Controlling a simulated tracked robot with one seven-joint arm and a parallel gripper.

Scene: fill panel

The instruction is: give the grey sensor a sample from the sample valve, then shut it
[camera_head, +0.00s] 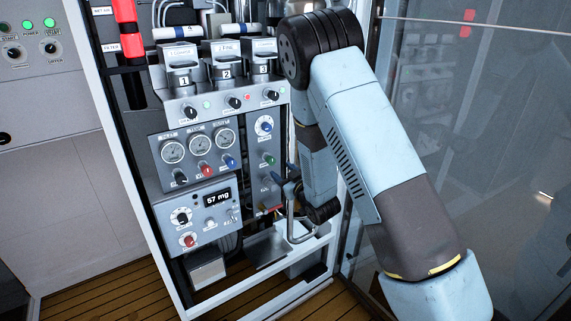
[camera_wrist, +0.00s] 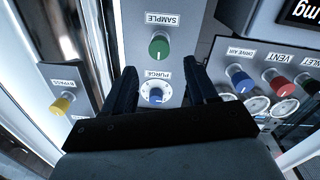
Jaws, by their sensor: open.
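The sample valve is a green knob (camera_head: 268,158) in the narrow right-hand column of the panel. In the wrist view, upside down, the green knob (camera_wrist: 159,47) shows beside its SAMPLE label. My gripper (camera_head: 285,187) is partly hidden by my arm in the head view. In the wrist view my gripper (camera_wrist: 160,66) is open and empty, its two dark fingers spread, with the green knob just beyond the tips. It is apart from the knob. The display (camera_head: 217,197) reads 57 mg. I cannot tell for certain which part is the grey sensor.
The blue PURGE dial (camera_wrist: 156,95) shows between the fingers. A yellow BYPASS knob (camera_wrist: 62,104) is at left; DRIVE AIR (camera_wrist: 240,80) and VENT (camera_wrist: 280,84) knobs are at right. Gauges (camera_head: 198,143) are left of the column. A glass pane (camera_head: 470,120) stands at right.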

